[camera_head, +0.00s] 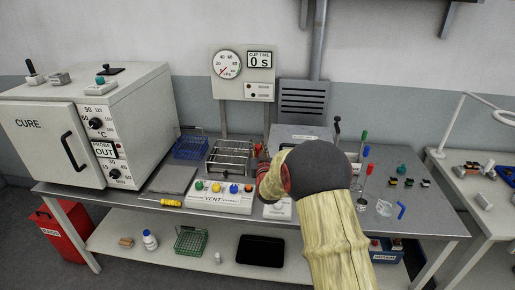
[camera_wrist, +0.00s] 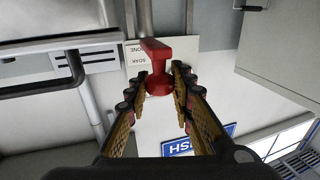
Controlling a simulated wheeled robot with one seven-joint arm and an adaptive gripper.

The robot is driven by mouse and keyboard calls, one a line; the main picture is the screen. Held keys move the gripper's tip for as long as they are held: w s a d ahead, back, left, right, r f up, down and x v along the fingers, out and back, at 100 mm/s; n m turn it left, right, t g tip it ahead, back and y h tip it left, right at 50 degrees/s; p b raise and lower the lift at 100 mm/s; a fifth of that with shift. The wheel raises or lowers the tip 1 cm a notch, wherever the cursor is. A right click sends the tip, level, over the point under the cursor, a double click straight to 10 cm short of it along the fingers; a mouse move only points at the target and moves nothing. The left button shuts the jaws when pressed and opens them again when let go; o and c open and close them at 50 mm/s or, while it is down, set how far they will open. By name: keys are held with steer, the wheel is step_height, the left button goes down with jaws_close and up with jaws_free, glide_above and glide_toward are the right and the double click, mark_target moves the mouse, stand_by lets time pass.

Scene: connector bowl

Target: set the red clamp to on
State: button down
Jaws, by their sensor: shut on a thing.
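The red clamp (camera_wrist: 156,50) shows in the wrist view as a red T-shaped handle with a round red base. My gripper (camera_wrist: 158,84) has one finger on each side of that round base and is shut on it. The crossbar sticks out past the fingertips. In the head view, my arm covers most of the gripper and the clamp. Only small red parts show at the left of my wrist, and I cannot tell there which of them is the clamp. I cannot make out an on or off mark.
The white VENT box (camera_head: 222,202) with coloured knobs and a wire rack (camera_head: 230,156) stand just left of my arm. The CURE oven (camera_head: 50,145) fills the bench's left end. Several coloured upright items stand close to the right of my arm. A gauge panel (camera_head: 243,75) rises behind.

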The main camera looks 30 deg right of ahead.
steer(key=shift+s+d, duration=0.1)
steer(key=shift+d, duration=0.05)
steer(key=shift+s+d+f+n+y+b, duration=0.15)
steer(key=shift+d+n+y+b, duration=0.3)
steer(key=shift+n+y+b, duration=0.5)
steer(key=shift+s+d+n+y+p, duration=0.1)
steer(key=shift+d+n+y+p, duration=0.55)
steer(key=shift+y, duration=0.9)
steer(key=shift+s+d+n+y+p, duration=0.1)
steer(key=shift+d+n+y+p, duration=0.3)
steer(key=shift+n+y+p, duration=0.85)
steer(key=shift+s+d+n+y+p, duration=0.2)
steer(key=shift+d+n+y, duration=0.45)
steer(key=shift+y, duration=1.2)
steer(key=shift+w+a, duration=0.1)
steer(key=shift+a, duration=0.05)
steer(key=c, duration=1.5)
jaws_free()
